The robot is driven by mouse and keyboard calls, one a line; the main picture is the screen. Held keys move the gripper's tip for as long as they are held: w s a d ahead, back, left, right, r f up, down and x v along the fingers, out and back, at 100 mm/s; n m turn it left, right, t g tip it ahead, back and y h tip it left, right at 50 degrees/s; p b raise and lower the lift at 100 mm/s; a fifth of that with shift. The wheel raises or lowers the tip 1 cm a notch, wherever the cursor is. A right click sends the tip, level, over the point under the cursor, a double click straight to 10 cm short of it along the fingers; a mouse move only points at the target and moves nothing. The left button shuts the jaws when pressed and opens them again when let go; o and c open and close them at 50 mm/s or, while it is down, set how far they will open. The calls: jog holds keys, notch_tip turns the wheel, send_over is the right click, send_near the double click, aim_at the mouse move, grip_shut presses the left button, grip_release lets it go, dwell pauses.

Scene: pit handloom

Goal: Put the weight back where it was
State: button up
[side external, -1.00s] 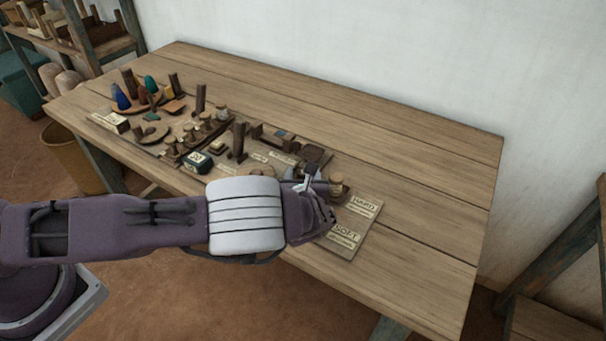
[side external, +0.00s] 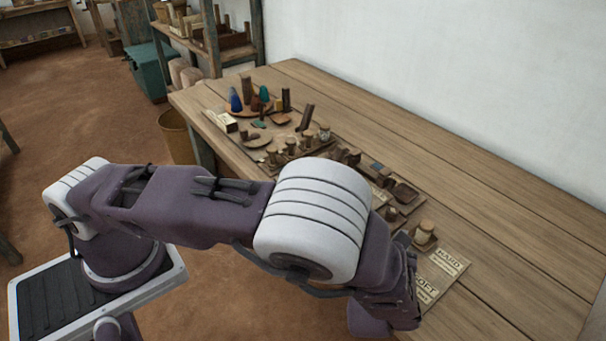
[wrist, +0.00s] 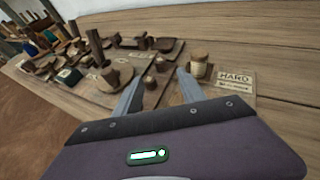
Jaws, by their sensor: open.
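In the wrist view my gripper (wrist: 159,88) has its two fingers spread apart, with no object held between them. Two small brown cylinders, one farther (wrist: 162,63) and one nearer (wrist: 149,82), show in the gap beyond the fingers. A wood-topped jar-like piece (wrist: 198,65) stands upright just beyond the right finger; it also shows in the side view (side external: 424,231). In the side view my wrist hides most of my gripper. A row of short cylinders (side external: 306,140) stands on the board. I cannot tell which piece is the weight.
A HARD card (wrist: 235,79) lies right of the jar-like piece; a SOFT card (side external: 427,288) lies in front of it. Shallow trays (side external: 405,192), a tilted dark post (side external: 307,117) and coloured cones (side external: 236,102) crowd the board. The table's back and right are bare.

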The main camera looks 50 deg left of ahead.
jog(key=s+a+r+n+g, duration=0.4)
jog(key=a+r+n, duration=0.3)
jog(key=s+a+r+n+g, duration=0.3)
jog(key=a+r+n, duration=0.4)
jog(key=s+r+n+h, duration=0.3)
jog(key=s+r+n, duration=0.2)
jog(key=s+n, duration=0.3)
jog(key=s+r+n+h, duration=0.3)
jog(key=s+r+n, duration=0.3)
jog(key=s, duration=0.6)
jog(key=shift+s+a+n+t+h, duration=0.3)
jog(key=shift+s+n+t+h, duration=0.1)
jog(key=shift+n, duration=0.6)
